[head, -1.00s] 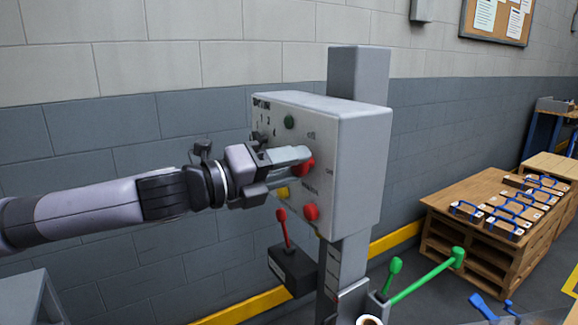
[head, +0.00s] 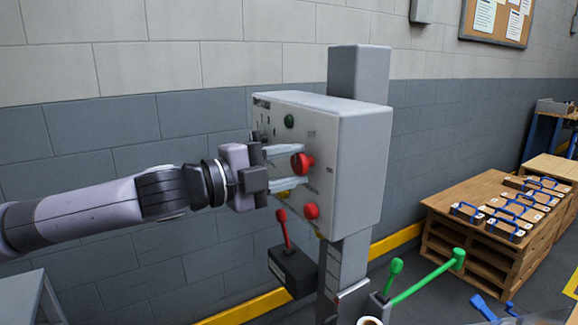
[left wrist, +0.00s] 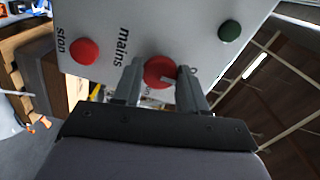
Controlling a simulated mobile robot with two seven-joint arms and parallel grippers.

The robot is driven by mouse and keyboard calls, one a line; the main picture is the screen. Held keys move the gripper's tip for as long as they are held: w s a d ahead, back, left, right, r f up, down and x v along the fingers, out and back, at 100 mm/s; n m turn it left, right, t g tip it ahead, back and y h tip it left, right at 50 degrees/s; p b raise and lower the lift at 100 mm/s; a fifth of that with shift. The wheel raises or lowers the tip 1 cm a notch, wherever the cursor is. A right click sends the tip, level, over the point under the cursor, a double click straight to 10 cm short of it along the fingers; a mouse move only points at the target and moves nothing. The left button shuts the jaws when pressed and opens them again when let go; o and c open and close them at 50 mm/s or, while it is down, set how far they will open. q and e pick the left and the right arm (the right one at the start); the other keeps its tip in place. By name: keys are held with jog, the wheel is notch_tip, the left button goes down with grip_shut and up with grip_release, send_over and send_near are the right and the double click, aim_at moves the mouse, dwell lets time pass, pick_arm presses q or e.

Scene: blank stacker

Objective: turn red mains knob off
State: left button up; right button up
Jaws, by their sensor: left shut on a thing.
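The red mains knob (head: 299,163) sits on the front of a grey control box (head: 355,165). In the left wrist view the knob (left wrist: 158,71) has a pale pointer line and stands beside the word "mains", with an "on" mark partly hidden by a finger. My left gripper (head: 304,167) reaches in from the left, one finger above the knob and one below. In the left wrist view its fingers (left wrist: 161,73) flank the knob, shut on it. My right gripper is not in view.
A red stop button (head: 311,211) lies below the knob and a green button (head: 289,121) above it. A red-handled lever (head: 283,228) and green levers (head: 396,266) stand lower down. A wooden pallet stack (head: 450,215) is at the right.

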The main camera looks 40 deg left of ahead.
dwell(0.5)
pick_arm(q)
jog(key=o, duration=1.1)
jog(key=shift+c, duration=0.2)
jog(key=b, duration=0.2)
jog(key=shift+s+a+f+b, duration=0.1)
jog(key=shift+s+f+b, duration=0.15)
jog(key=shift+s+b, duration=0.15)
jog(key=b, duration=0.1)
jog(key=s+b, duration=0.1)
jog(key=b, duration=0.1)
jog(key=shift+s+a, duration=0.15)
jog(key=shift+a, duration=0.2)
jog(key=shift+s+a+b, duration=0.1)
jog(key=shift+s+b, duration=0.15)
jog(key=shift+b, duration=0.15)
jog(key=shift+r+b+v, duration=0.15)
jog(key=shift+b+v, duration=0.5)
jog(key=shift+v, duration=0.45)
jog(key=shift+r+b+v, duration=0.1)
jog(key=shift+b+v, duration=0.55)
jog(key=shift+v, duration=0.4)
